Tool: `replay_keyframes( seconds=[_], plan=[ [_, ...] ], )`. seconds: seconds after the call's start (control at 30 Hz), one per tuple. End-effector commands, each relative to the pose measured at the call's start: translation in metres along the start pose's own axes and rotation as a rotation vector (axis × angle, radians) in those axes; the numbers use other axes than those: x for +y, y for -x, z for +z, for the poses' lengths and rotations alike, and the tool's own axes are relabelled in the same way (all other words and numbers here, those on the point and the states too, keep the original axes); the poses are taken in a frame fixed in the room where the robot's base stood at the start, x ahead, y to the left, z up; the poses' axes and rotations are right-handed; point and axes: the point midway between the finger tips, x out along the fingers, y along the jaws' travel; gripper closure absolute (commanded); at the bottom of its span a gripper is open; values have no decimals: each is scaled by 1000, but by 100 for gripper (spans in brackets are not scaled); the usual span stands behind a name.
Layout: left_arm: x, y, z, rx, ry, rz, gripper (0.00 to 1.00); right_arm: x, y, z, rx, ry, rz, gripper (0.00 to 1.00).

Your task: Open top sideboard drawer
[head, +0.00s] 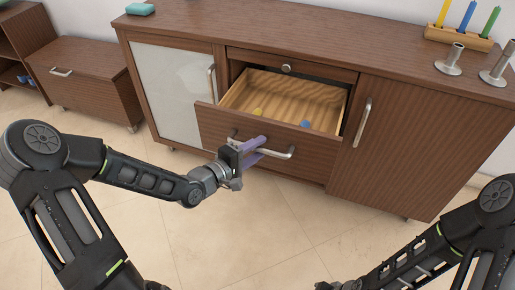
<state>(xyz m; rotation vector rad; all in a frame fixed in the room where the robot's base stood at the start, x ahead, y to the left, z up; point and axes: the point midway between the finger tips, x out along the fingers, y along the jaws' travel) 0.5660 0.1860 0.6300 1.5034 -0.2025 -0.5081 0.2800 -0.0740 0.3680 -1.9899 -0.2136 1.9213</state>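The brown wooden sideboard (400,140) stands ahead of me. Its drawer (212,122), below a narrow shut front with a round knob (286,68), is pulled out. The drawer's light wooden inside shows, with a small yellow thing (257,112) and a small blue thing (305,124) in it. My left gripper (256,149) is at the drawer's silver bar handle (282,154), its purple fingers close together around the left part of the bar. My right arm comes in at the lower right; its gripper is beyond the bottom edge.
A glass-fronted door is left of the drawer and a wooden door with a handle (363,122) is right of it. Candles in a wooden holder (460,38) and metal candlesticks (449,62) stand on top. A low cabinet (85,80) is at left. The tiled floor in front is clear.

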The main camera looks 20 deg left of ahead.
Motion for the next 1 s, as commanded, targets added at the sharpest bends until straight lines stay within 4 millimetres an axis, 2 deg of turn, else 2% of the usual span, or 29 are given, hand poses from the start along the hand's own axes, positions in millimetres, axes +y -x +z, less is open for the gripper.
replay_keyframes(
  seconds=[0.17,0.4,0.5,1.0],
  plan=[
    [2,21,-1,3,-1,-2,62,-3,8,0,0,1,0,64],
    [2,61,-1,3,1,-4,62,-7,19,0,0,2,0,64],
    [1,71,0,2,0,-2,62,-8,21,0,0,2,0,64],
    [0,75,0,-1,0,-1,62,-8,21,0,0,2,0,64]
  ],
)
